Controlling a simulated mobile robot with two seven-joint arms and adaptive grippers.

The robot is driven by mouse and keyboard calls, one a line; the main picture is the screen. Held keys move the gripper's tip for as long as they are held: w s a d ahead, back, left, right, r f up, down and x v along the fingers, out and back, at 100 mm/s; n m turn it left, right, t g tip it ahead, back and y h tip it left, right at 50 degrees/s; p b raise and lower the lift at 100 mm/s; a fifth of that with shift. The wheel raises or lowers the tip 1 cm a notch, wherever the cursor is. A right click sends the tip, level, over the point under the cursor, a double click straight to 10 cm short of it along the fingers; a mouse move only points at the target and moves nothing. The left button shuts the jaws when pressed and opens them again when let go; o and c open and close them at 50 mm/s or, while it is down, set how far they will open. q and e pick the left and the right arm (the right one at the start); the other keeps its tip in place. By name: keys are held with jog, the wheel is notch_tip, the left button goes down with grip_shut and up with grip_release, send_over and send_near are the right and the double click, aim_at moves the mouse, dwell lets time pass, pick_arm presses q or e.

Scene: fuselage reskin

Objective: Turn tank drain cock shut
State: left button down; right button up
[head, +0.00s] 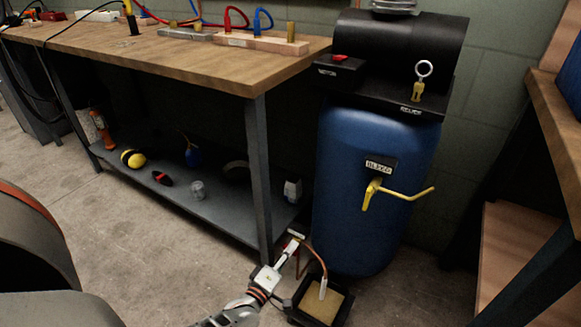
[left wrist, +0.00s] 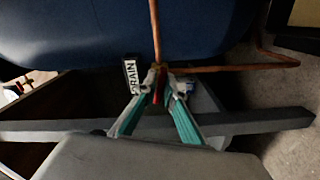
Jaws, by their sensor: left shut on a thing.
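The blue tank (head: 365,235) stands upright beside the bench and fills the top of the left wrist view (left wrist: 100,35). In that view, a thin copper pipe (left wrist: 154,35) comes down to the small drain cock (left wrist: 158,72), next to a white DRAIN label (left wrist: 130,76). My left gripper (left wrist: 160,86) has its teal fingers closed around the cock's small handle, with a bit of red between them. The fingers hide much of the handle, so its angle is unclear. In the head view, my left gripper (head: 293,246) is low at the tank's left foot. My right gripper is not in view.
A black-rimmed tray (head: 293,312) with a tan inside sits on the floor below the pipe (head: 318,257). The bench leg (head: 257,180) and lower shelf (head: 225,212) are close left of my gripper. A yellow lever (head: 405,192) sticks out from the tank's front above.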

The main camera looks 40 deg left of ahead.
pick_arm(q)
jog(key=m, duration=0.3)
jog(key=shift+m, duration=0.4)
jog(key=m, duration=0.3)
jog(key=shift+m, duration=0.3)
jog(key=m, duration=0.3)
jog(key=shift+m, duration=0.3)
jog(key=shift+m+b, duration=0.35)
jog(key=shift+m, duration=1.45)
jog(key=c, duration=2.2)
grip_release()
jog(key=shift+s, duration=0.1)
